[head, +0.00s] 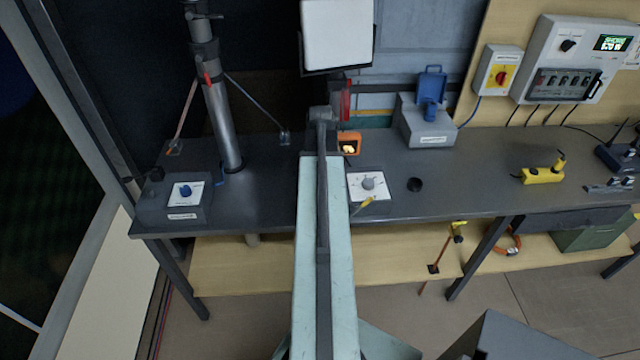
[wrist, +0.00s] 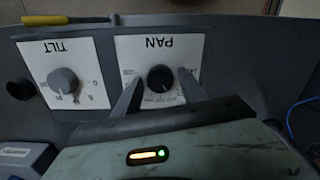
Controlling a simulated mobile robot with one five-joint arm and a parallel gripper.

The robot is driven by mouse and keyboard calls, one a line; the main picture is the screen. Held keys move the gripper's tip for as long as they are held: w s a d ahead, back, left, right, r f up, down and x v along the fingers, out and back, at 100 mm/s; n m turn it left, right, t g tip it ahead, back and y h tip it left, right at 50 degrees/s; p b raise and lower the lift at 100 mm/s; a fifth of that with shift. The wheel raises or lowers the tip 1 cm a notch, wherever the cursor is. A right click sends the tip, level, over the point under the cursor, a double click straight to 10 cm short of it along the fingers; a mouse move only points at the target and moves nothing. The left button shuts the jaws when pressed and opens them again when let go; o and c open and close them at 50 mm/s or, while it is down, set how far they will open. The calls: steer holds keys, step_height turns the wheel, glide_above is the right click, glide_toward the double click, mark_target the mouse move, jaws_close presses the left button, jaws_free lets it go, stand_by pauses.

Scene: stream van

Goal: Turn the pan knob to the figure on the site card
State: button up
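The black pan knob (wrist: 160,78) sits on a white plate marked PAN (wrist: 187,48), which appears upside down in the wrist view. My gripper (wrist: 158,82) is open, with one finger on each side of the knob. Gaps show between the fingers and the knob; I cannot tell how far down the fingers reach. The scale figures are too small to read, and the pointer is unclear. In the head view my arm hides the pan knob and gripper. I cannot identify a readable site card in either view.
A grey tilt knob (wrist: 63,80) is beside the pan plate, also visible in the head view (head: 369,183). A dark bench (head: 470,170) carries a blue-knob box (head: 186,191), a metal mast (head: 222,120), an orange device (head: 349,143), and a yellow tool (head: 542,175).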

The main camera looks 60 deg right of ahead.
jaws_close()
steer(key=shift+m, duration=0.9)
steer(key=shift+o, duration=2.2)
jaws_free()
steer(key=shift+r, duration=0.15)
step_height(320, 180, up, 8)
steer(key=p, duration=0.8)
steer(key=shift+f, duration=0.25)
